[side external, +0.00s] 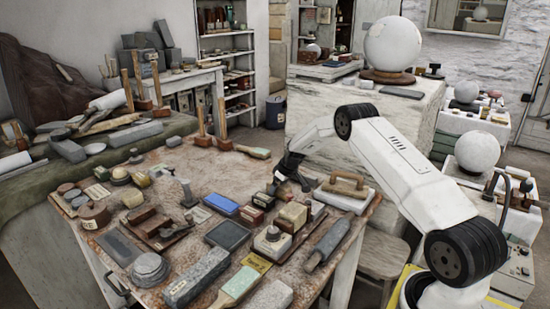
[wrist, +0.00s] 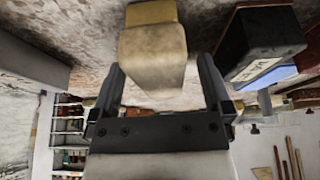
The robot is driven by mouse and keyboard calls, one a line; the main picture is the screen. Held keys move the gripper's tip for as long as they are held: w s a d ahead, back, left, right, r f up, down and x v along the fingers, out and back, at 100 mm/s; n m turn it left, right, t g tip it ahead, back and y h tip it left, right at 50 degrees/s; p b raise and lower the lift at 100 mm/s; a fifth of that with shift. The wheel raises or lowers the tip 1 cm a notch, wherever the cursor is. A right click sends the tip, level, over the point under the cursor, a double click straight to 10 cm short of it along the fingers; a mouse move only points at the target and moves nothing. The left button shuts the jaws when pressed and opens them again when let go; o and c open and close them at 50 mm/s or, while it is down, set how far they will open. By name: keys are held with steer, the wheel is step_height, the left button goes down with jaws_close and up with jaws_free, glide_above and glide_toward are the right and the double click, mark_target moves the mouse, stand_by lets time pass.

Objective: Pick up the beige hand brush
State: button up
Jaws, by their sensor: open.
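A beige block-shaped thing (side external: 293,214), which may be the beige hand brush, sits on the worktable among small boxes, in front of my gripper (side external: 291,182) in the side view. In the wrist view a beige block with a tan end (wrist: 152,55), seemingly the same thing, shows large between the two fingers of my gripper (wrist: 160,72). The fingers are apart, with gaps on both sides of it. I cannot tell how far beyond the fingertips it lies. Its bristles cannot be made out.
A dark box with a white label (wrist: 262,45) is close to the right finger in the wrist view. A wooden-handled float (side external: 345,186) lies right of my gripper in the side view. A blue pad (side external: 221,204) and several tools crowd the worktable (side external: 178,262).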

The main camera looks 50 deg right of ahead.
steer(key=shift+f, duration=0.1)
stand_by(0.3)
jaws_close()
steer(key=shift+r, duration=0.2)
steer(key=shift+r, duration=0.55)
step_height(320, 180, up, 2)
steer(key=shift+r, duration=0.1)
steer(key=s+a+r, duration=0.5)
steer(key=s+r, duration=0.4)
steer(key=s, duration=0.3)
steer(key=shift+s+a+r, duration=0.35)
steer(key=shift+a+r, duration=0.05)
